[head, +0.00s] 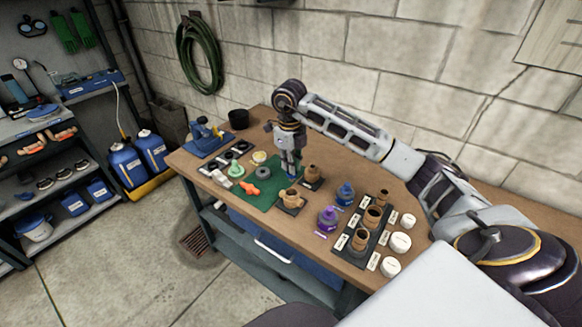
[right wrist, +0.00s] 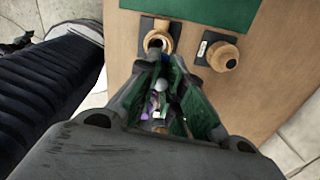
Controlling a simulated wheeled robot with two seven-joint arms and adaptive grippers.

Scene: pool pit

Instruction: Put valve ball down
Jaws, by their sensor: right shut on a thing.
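My right gripper (head: 291,172) reaches down over the workbench near the edge of the green mat (head: 250,205). In the right wrist view my right gripper (right wrist: 167,72) is shut on a small pale grey ball, the valve ball (right wrist: 162,87), low between its green-lined fingers. The fingers hide much of the ball, and I cannot make it out in the head view. A brass valve body (head: 291,200) stands on a dark pad just below the gripper; it also shows in the right wrist view (right wrist: 158,40). A second brass body (head: 312,174) stands to its right. My left gripper is not in view.
A dark rack (head: 357,262) with brass bodies stands on the right, beside white round containers (head: 400,242). A purple item (head: 327,218) and a blue item (head: 345,194) stand before it. A blue vise-like tool (head: 206,137) and black cup (head: 238,119) are at the back left.

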